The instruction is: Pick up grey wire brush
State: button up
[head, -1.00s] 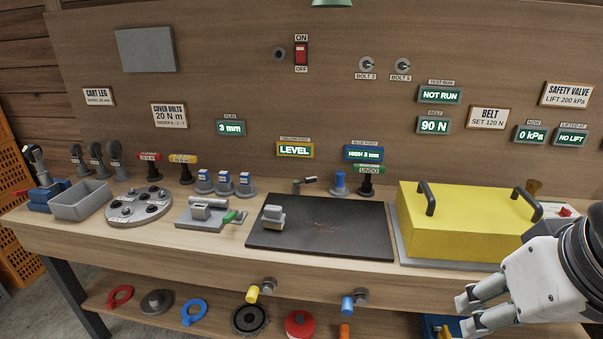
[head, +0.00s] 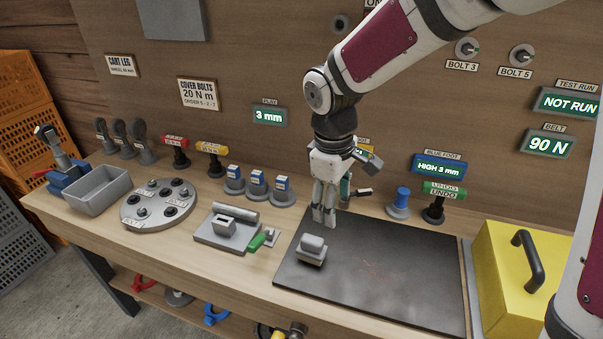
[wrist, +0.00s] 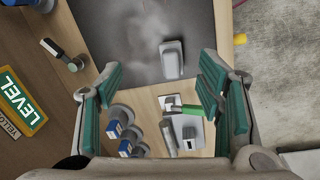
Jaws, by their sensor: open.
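The grey wire brush appears to be the small grey block with a paler lower part (head: 312,249), lying on the dark mat (head: 390,285) near its left edge. It also shows in the wrist view (wrist: 172,58), ahead of the fingers and right of centre. My gripper (head: 324,218) points down above the mat's back left part, behind the brush and apart from it. In the wrist view my gripper (wrist: 160,88) is open, its teal pads wide apart with nothing between them.
A green-handled tool (head: 262,239) lies by a grey plate with a block (head: 225,232), left of the mat. Blue-labelled posts (head: 256,184) stand behind. A blue post (head: 398,203) and a green-topped post (head: 438,205) stand behind the mat. A yellow cover (head: 510,290) is at right.

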jog(key=n+y, duration=0.1)
jog(key=n, duration=0.1)
send_over(312, 250)
jog(key=w, duration=0.2)
jog(key=shift+g, duration=0.4)
jog(key=f, duration=0.4)
jog(key=shift+s+f, duration=0.15)
jog(key=shift+s, duration=0.05)
notch_tip(312, 250, down, 14)
jog(key=shift+r+p, duration=0.1)
jog(key=shift+p, duration=0.55)
jog(key=c, duration=1.3)
